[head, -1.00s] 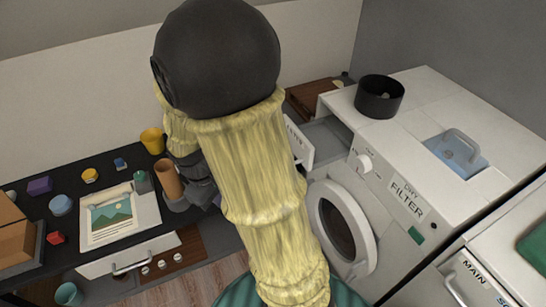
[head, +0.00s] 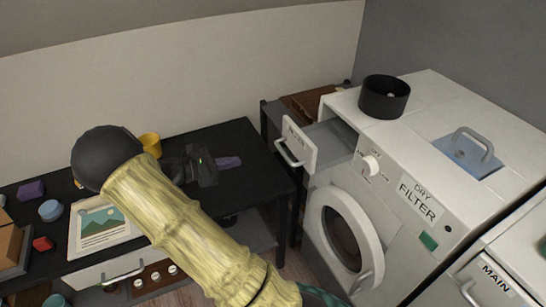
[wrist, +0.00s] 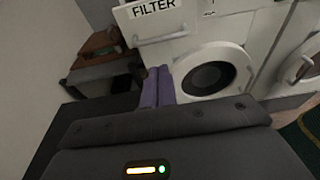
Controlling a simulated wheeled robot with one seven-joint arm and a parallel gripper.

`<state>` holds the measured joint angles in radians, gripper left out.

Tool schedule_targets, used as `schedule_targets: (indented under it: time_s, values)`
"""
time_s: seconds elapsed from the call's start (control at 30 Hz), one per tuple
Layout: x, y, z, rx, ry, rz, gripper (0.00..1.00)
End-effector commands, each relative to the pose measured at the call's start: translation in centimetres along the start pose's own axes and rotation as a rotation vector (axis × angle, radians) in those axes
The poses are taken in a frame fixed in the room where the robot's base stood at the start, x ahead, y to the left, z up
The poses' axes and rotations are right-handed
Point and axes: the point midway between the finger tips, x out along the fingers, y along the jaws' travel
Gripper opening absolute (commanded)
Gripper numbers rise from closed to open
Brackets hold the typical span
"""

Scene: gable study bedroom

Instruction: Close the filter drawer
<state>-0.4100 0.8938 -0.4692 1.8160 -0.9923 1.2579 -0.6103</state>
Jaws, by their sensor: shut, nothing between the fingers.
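The filter drawer (head: 301,145) is a white-fronted drawer with a bar handle at the upper left of the white dryer (head: 395,190), and it is pulled out. In the wrist view its front reads FILTER (wrist: 154,8), with the handle (wrist: 160,40) below. My gripper (head: 236,161) is over the black desk, to the left of the drawer and apart from it. Its purple fingers are shut together and empty; they also show in the wrist view (wrist: 158,86), pointing toward the dryer below the drawer front.
A black round pot (head: 384,98) stands on the dryer top. The dryer's round door (head: 345,232) looks slightly ajar below the drawer. The black desk (head: 262,150) holds a yellow cup (head: 151,145), a picture sheet (head: 98,226) and small blocks. The desk's right end is clear.

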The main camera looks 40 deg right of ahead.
Motion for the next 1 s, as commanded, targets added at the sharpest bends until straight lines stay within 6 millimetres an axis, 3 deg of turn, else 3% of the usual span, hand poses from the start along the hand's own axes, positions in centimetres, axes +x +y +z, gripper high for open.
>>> schedule_targets:
  time_s: [0.27,1.0]
  values:
    - [1.4,-0.1,0.1,0.001,0.0,-0.004,0.0]
    - [13.2,-0.1,0.1,0.001,0.003,-0.002,0.0]
